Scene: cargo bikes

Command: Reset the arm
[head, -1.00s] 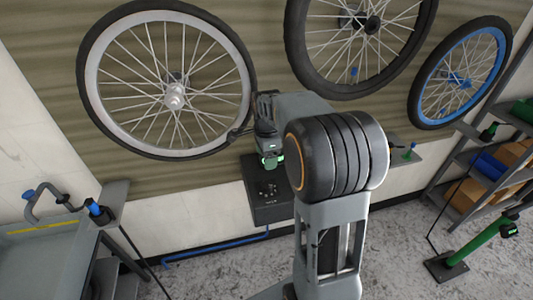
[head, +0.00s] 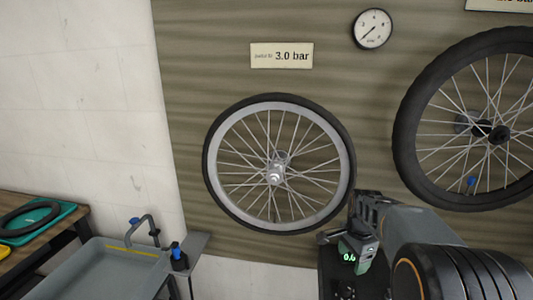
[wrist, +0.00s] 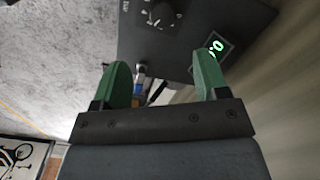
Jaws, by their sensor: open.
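My gripper (head: 355,240) is at the lower right of the head view, in front of a dark box (head: 340,283) with a green lit display reading about 0.6. In the wrist view my gripper (wrist: 162,60) has its two green fingers spread apart with nothing held between them. The dark box (wrist: 185,35) lies beyond the fingertips, with a knob and part of its lit display showing. The right finger overlaps the display's edge in that view. My arm hides part of the box in the head view.
A silver-rimmed wheel (head: 275,175) hangs on the wall panel, with a black-rimmed wheel (head: 487,130) to its right. A "3.0 bar" sign (head: 282,55) and a round gauge (head: 372,29) are above. A grey basin (head: 105,275) stands at lower left, beside a table with a green tray (head: 40,228).

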